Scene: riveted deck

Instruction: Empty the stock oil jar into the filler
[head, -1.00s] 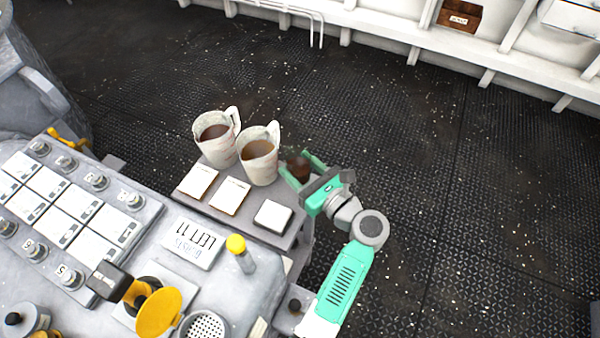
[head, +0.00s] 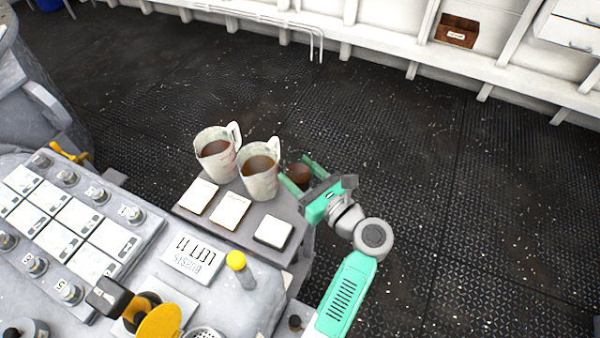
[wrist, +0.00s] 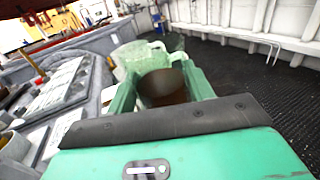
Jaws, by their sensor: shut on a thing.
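My gripper (head: 303,176) is shut on a small glass jar (head: 299,174) with dark brown oil in it, at the right side of the grey side shelf. In the wrist view the jar (wrist: 162,86) sits between the green fingers, with its open mouth showing. It looks about upright. The fingers hide part of it, and I cannot tell whether its base touches the shelf. A yellow round lid (head: 160,321) and a perforated round strainer (head: 205,333) are cut off at the bottom of the head view; I cannot tell whether either belongs to the filler.
Two white jugs of brown liquid, a left one (head: 216,152) and a right one (head: 259,176), stand close left of the jar. Three pale cards lie before them on the shelf (head: 295,240). A yellow-topped post (head: 237,262) rises from the console. Open deck lies right.

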